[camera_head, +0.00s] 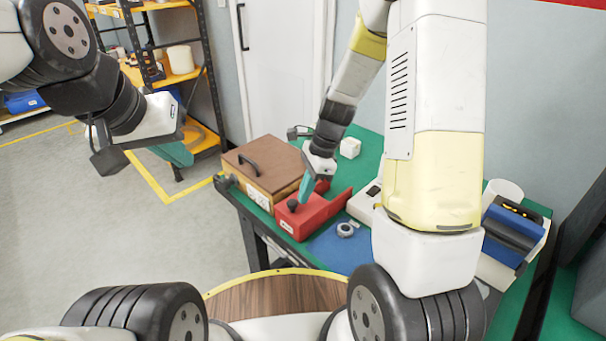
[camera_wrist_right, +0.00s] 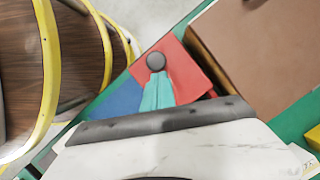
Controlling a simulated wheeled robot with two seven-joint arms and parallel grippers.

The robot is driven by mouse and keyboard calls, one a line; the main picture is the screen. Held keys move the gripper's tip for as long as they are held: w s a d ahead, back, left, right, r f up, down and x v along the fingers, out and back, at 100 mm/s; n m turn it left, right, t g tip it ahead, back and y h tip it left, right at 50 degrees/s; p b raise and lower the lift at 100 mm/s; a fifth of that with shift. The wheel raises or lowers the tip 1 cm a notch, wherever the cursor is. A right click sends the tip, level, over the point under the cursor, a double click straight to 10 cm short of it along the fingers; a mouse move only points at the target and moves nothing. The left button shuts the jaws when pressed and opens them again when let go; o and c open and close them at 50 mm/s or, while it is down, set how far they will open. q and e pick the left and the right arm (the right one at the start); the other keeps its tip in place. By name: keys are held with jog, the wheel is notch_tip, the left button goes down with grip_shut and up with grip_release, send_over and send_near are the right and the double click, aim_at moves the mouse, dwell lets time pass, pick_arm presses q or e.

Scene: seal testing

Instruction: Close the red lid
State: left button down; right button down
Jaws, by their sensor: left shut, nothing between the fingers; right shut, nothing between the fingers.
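A red box (camera_head: 289,226) stands on the green bench, with a dark round knob (camera_head: 293,206) at its near left side. In the right wrist view the red top (camera_wrist_right: 187,72) and the knob (camera_wrist_right: 156,61) lie just beyond my fingertips. How far the red lid stands open is unclear, as my right gripper covers part of it. My right gripper (camera_head: 303,200) is shut and empty, its teal fingers (camera_wrist_right: 158,93) pointing down beside the knob; contact cannot be told. My left gripper (camera_head: 176,154) is shut and empty, out over the floor at left, away from the bench.
A brown-lidded wooden box (camera_head: 262,165) stands close to the left of and behind the red box. A blue mat (camera_head: 338,252) with a grey tape roll (camera_head: 345,230) lies in front. A blue-and-black device (camera_head: 512,232) is at right.

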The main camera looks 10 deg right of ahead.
aim_at(312, 206)
jog(key=shift+s+a, duration=0.3)
jog(key=shift+a, duration=0.05)
jog(key=w+v, duration=0.1)
jog(key=v, duration=0.7)
jog(key=s+d+r+n+t, duration=0.2)
jog(key=s+r+n+t, duration=0.1)
jog(key=s+r+n, duration=0.5)
jog(key=s+d+r+n+t+h, duration=0.1)
jog(key=s+d+r+n+t, duration=0.1)
jog(key=s+r+n, duration=0.6)
jog(key=shift+s+r+n+t, duration=0.15)
jog(key=shift+r+n+t, duration=0.15)
jog(key=shift+t, duration=0.6)
